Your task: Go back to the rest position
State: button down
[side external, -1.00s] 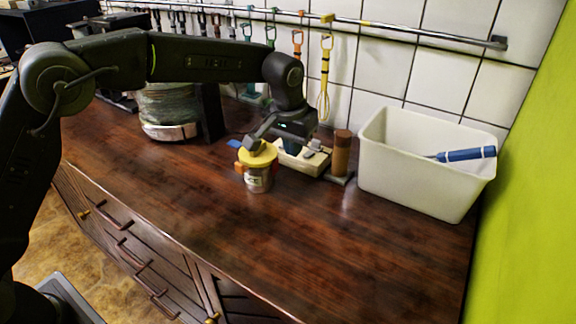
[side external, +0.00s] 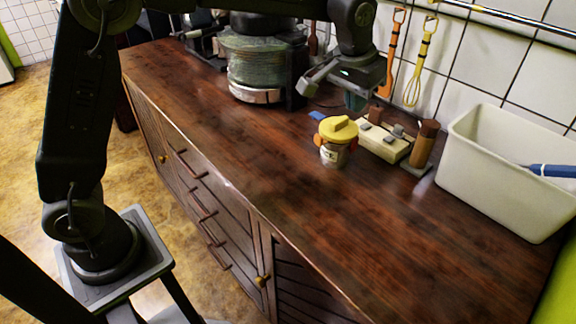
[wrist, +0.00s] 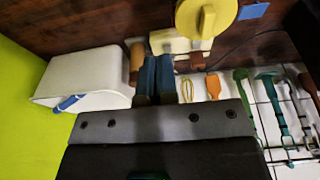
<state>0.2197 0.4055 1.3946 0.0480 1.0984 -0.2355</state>
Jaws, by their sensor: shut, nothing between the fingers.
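My gripper (side external: 355,101) hangs above the counter at the top of the side view, its bluish fingers pointing down. In the wrist view its two fingers (wrist: 155,62) lie side by side, shut with nothing between them. A jar with a yellow lid and orange side clips (side external: 336,142) stands upright on the counter, in front of and below my gripper in the side view. In the wrist view the round yellow lid (wrist: 205,16) is at the top, apart from the fingers.
A cream block (side external: 381,143) and a brown cylinder (side external: 423,146) sit beside the jar. A white bin (side external: 500,188) holding a blue-handled tool (side external: 552,170) stands at right. A glass-bodied appliance (side external: 252,62) is at left. Utensils hang behind. The counter's front (side external: 290,190) is clear.

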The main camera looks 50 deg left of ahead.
jog(key=s+a+r+t, duration=0.1)
jog(key=s+a+r, duration=0.25)
jog(key=s, duration=0.45)
jog(key=s+a+r+t, duration=0.15)
jog(key=s+a, duration=0.25)
jog(key=s, duration=0.4)
jog(key=s+a+f, duration=0.1)
jog(key=s+f, duration=0.1)
jog(key=s, duration=0.4)
jog(key=s+a+f, duration=0.1)
jog(key=s+f, duration=0.1)
jog(key=s, duration=0.4)
jog(key=shift+s+a+f, duration=0.35)
jog(key=shift+a, duration=0.05)
